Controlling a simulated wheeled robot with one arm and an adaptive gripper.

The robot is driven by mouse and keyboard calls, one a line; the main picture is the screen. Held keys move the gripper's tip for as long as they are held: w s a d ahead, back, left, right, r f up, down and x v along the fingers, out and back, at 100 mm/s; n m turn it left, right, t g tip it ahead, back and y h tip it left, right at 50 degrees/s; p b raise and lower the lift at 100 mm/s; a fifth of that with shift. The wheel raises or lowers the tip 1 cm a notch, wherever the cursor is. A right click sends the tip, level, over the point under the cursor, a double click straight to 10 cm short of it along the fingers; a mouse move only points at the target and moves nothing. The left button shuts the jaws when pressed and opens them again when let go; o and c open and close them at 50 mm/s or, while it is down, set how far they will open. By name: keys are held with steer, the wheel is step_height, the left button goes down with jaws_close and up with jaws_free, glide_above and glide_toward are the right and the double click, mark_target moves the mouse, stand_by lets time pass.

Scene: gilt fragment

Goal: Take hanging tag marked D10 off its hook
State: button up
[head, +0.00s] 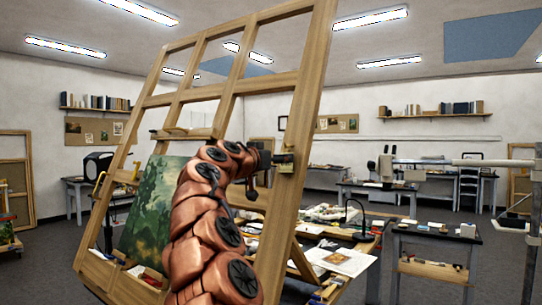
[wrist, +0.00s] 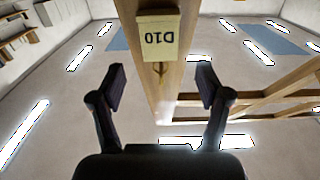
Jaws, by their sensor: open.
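The tag marked D10 (wrist: 159,40) is a pale yellow card that appears upside down near the top of the wrist view, against a wooden upright (wrist: 165,95). A small brownish fitting, perhaps its hook (wrist: 158,69), shows just below it in that picture. My gripper (wrist: 159,82) is open and empty, with one dark finger on each side of the upright's line. The tag lies ahead of the fingertips, not between them. In the head view my gripper (head: 270,161) is beside the right post of the large wooden frame; the tag's lettering cannot be read there.
The tall easel-like wooden frame (head: 310,100) stands leaning close to my arm, with a green painting (head: 150,205) on it. A cluttered table (head: 340,235) is behind it on the right. A small side table (head: 432,233) stands further right. Grey floor is open at left.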

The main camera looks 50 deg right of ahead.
mark_target(284, 171)
steer(key=shift+w+d+p, duration=0.1)
steer(key=shift+d+p, duration=0.8)
steer(key=shift+d, duration=1.5)
steer(key=shift+c, duration=0.4)
steer(key=c, duration=1.1)
steer(key=shift+r, duration=0.1)
steer(key=shift+c, duration=0.2)
steer(key=shift+r, duration=0.1)
steer(key=shift+r+p, duration=0.8)
steer(key=shift+r, duration=0.45)
